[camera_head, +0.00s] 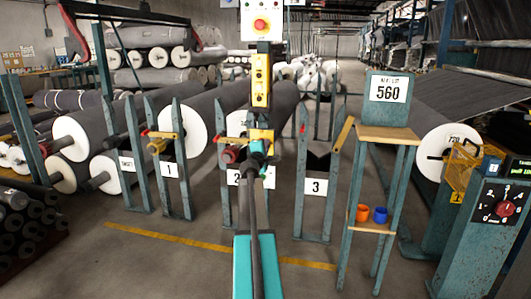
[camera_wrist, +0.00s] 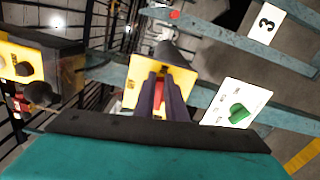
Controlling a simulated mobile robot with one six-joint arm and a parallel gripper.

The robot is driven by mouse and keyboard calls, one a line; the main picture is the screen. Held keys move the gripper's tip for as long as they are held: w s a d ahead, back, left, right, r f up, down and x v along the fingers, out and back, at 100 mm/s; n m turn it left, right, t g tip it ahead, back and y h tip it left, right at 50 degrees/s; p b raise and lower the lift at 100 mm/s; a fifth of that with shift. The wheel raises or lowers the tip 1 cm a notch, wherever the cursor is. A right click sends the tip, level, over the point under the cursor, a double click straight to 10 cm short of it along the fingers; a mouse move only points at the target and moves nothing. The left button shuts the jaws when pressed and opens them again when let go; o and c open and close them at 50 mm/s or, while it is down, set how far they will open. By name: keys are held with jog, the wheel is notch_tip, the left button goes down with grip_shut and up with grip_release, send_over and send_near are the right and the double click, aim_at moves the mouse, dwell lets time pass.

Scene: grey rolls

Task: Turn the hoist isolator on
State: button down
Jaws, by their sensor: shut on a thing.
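A small yellow plate (camera_head: 262,134) is at the centre of the head view, on the post under the yellow button box. It also shows in the wrist view (camera_wrist: 181,73), with a red handle (camera_wrist: 159,96) in front of it. I take this to be the hoist isolator. My gripper (camera_wrist: 159,84) is shut on the red handle, its dark fingers on either side. The fingers hide most of the handle, and I cannot read its on or off mark. In the head view my gripper (camera_head: 257,150) is at the plate, seen from behind.
A white plate with a green knob (camera_wrist: 238,114) is close to the right of my gripper. The yellow button box (camera_head: 261,80) and a red stop button (camera_head: 261,24) are above. A wooden-topped stand (camera_head: 388,133) and a dial cabinet (camera_head: 480,240) are at right. Grey rolls lie behind.

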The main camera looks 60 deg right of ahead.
jog(key=shift+s+d+f+m+b, duration=0.15)
jog(key=shift+m+b, duration=0.6)
jog(key=shift+m, duration=0.05)
jog(key=c, duration=1.8)
grip_release()
jog(key=shift+a, duration=0.25)
jog(key=p+v, duration=0.1)
jog(key=v, duration=1.2)
jog(key=shift+a+p, duration=0.2)
jog(key=shift+p, duration=0.2)
